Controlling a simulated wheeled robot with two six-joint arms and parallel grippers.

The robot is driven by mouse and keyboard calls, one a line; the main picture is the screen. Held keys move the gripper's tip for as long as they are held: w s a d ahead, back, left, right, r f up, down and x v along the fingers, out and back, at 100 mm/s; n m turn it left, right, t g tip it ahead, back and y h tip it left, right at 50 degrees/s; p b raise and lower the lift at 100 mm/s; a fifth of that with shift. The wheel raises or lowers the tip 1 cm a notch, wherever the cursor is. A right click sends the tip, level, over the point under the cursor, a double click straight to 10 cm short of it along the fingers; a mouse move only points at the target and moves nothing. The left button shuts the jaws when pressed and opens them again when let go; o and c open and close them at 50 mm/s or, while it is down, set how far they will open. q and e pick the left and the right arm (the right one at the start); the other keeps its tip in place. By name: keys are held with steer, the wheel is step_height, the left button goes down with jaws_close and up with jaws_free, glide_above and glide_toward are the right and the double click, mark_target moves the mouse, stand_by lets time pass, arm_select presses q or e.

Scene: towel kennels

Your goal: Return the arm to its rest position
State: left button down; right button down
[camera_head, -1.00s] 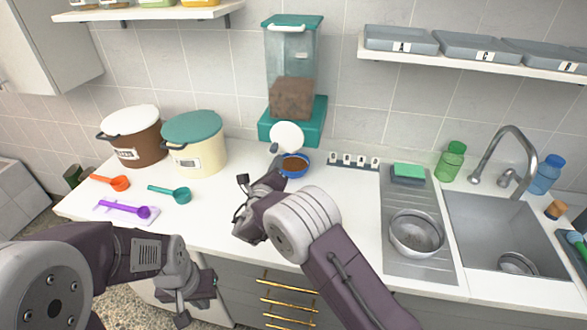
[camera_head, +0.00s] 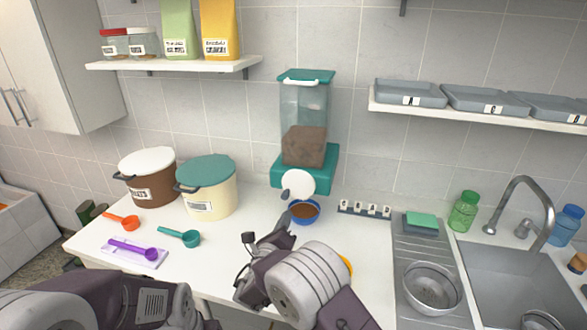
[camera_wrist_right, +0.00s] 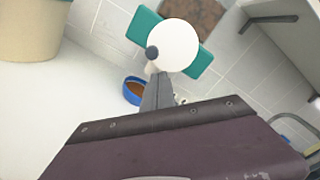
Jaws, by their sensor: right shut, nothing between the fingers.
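My right gripper (camera_head: 284,222) is shut and empty, over the counter just in front of the blue bowl (camera_head: 305,212) of brown food. In the right wrist view its fingers (camera_wrist_right: 158,90) are together, and the blue bowl (camera_wrist_right: 133,90) shows just beside them. The dispenser's white round disc (camera_wrist_right: 174,45) shows beyond the fingertips. My left arm (camera_head: 110,308) crosses the lower left of the head view; its gripper is out of frame.
The teal food dispenser (camera_head: 304,125) stands behind the bowl. Two lidded bins (camera_head: 208,190), several scoops (camera_head: 180,237) and a purple scoop's tray (camera_head: 112,254) are at left. A yellow thing (camera_head: 346,266) is partly hidden by my right arm. A steel bowl (camera_head: 432,288) and sink are at right.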

steer(key=d+r+m+g+h, duration=0.2)
steer(key=d+r+m+h, duration=0.15)
steer(key=d, duration=0.45)
steer(key=d+r+m+g+h, duration=0.1)
steer(key=d+r+m+h, duration=0.2)
steer(key=d, duration=0.6)
steer(key=s+d+f+m+g, duration=0.2)
steer(key=s+d+m+g, duration=0.45)
steer(key=s+d, duration=0.4)
steer(key=s+d+f+m+g+y, duration=0.35)
steer(key=s+f+m+g, duration=0.3)
steer(key=s+m, duration=0.4)
steer(key=s+a+f+m+y, duration=0.4)
steer(key=a+m, duration=0.3)
steer(key=m, duration=0.2)
steer(key=s+a+f+m+y, duration=0.4)
steer(key=a+m, duration=0.3)
steer(key=m, duration=0.2)
steer(key=shift+s+f+y, duration=0.4)
steer(key=shift+s+f, duration=0.25)
steer(key=shift+s, duration=0.1)
